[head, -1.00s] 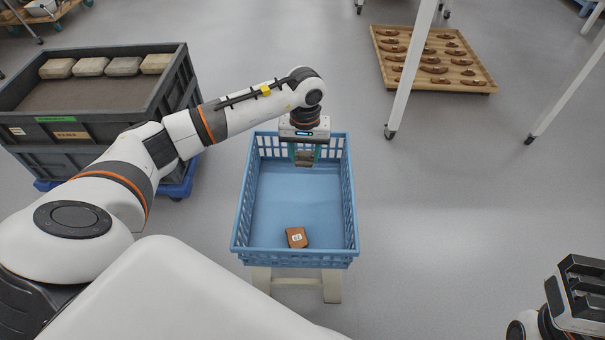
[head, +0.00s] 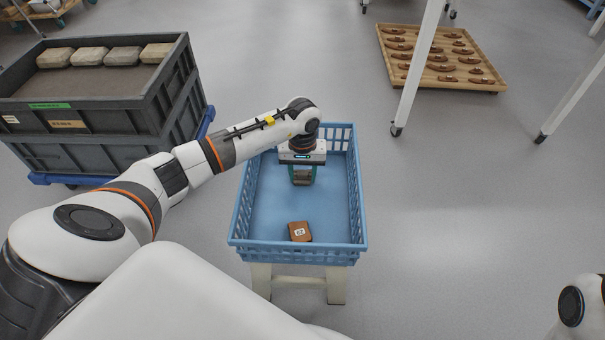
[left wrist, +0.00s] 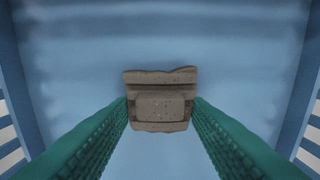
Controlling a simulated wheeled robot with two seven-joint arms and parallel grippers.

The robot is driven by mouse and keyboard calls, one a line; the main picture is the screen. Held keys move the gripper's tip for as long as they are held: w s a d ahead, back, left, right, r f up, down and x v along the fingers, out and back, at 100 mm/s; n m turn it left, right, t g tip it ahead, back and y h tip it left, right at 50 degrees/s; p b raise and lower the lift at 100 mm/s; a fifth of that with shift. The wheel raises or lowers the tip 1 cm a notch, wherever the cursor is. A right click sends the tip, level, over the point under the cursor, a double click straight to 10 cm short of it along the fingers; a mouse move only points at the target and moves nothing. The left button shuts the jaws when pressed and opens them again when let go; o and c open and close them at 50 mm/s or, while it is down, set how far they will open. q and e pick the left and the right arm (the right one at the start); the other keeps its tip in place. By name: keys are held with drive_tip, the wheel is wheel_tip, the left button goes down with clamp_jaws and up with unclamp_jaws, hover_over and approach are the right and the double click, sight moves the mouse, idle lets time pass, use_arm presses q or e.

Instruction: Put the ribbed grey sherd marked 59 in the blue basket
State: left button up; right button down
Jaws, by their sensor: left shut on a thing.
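A ribbed grey-brown sherd (left wrist: 160,80) sits between the green fingers of my left gripper (head: 302,182), which is shut on it. No number can be read on the face that shows. In the head view the sherd (head: 301,175) is small and partly covered by the gripper. The gripper points down inside the blue basket (head: 239,213), toward its far end. The left wrist view shows the blue basket floor (left wrist: 160,35) behind the sherd; I cannot tell whether the sherd touches it. My right gripper is out of view.
An orange-brown sherd with a white label (head: 300,231) lies near the front of the basket. The basket stands on a pale stool (head: 337,284). Dark crates (head: 100,150) stand at left, and a wooden tray of brown sherds (head: 497,87) lies at upper right.

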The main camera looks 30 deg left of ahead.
use_arm(q)
drive_tip(key=o, duration=1)
drive_tip(key=shift+f, duration=0.1)
